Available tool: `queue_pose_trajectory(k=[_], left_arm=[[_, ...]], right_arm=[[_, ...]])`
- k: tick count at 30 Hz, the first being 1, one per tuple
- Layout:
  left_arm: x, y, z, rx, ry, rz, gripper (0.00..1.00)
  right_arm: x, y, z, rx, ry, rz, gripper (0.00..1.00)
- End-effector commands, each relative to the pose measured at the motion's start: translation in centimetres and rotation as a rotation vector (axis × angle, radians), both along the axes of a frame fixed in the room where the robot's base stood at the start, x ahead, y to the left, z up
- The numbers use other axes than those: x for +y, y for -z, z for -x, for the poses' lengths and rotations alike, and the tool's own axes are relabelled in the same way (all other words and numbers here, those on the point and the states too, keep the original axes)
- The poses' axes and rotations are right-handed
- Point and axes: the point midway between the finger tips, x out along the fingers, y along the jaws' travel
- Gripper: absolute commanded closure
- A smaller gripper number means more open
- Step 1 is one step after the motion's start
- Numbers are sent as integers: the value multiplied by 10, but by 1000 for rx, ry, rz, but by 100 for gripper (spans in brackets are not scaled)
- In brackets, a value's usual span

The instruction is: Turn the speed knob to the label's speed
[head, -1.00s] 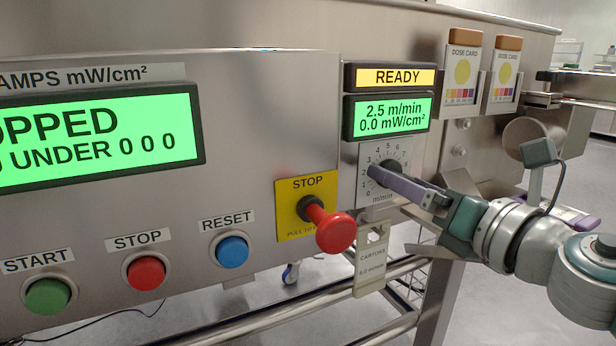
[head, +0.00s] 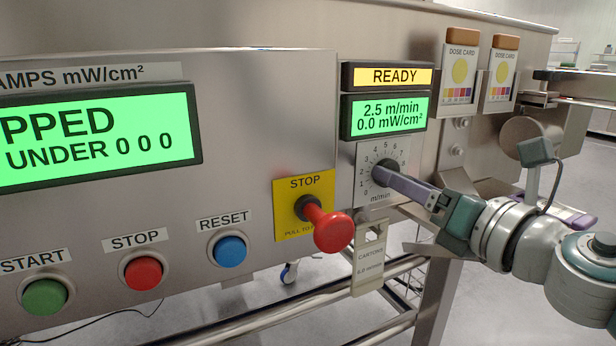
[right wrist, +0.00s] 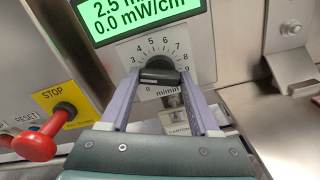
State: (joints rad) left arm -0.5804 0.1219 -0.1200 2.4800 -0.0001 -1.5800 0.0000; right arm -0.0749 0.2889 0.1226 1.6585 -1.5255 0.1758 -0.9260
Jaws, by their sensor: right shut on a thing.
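The black speed knob (head: 384,168) sits on a white dial plate marked in m/min. It also shows in the right wrist view (right wrist: 158,76), lying between the two purple fingers. My right gripper (right wrist: 158,82) is shut on the knob; in the head view (head: 382,176) its fingers hide part of the knob and dial. The green speed display (head: 385,116) above reads 2.5 m/min and 0.0 mW/cm². The hanging label (head: 368,262) below the dial reads CARTONS and what looks like 6.0 m/min, in small print. My left gripper is not in view.
The red STOP pull knob (head: 330,230) juts out just left of the dial. The START (head: 45,296), STOP (head: 143,273) and RESET (head: 230,251) buttons line the panel. Two dose cards (head: 460,70) hang to the upper right. A yellow READY sign (head: 394,77) is above.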

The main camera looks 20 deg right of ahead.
Motion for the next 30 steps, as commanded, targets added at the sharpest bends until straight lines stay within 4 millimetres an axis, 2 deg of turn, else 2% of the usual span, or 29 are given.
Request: queue_pose_trajectory(k=[11,30], left_arm=[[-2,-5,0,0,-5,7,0],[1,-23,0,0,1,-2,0]], right_arm=[[0,-1,0,12,0,-137,93],[1,-2,0,57,0,-724,93]])
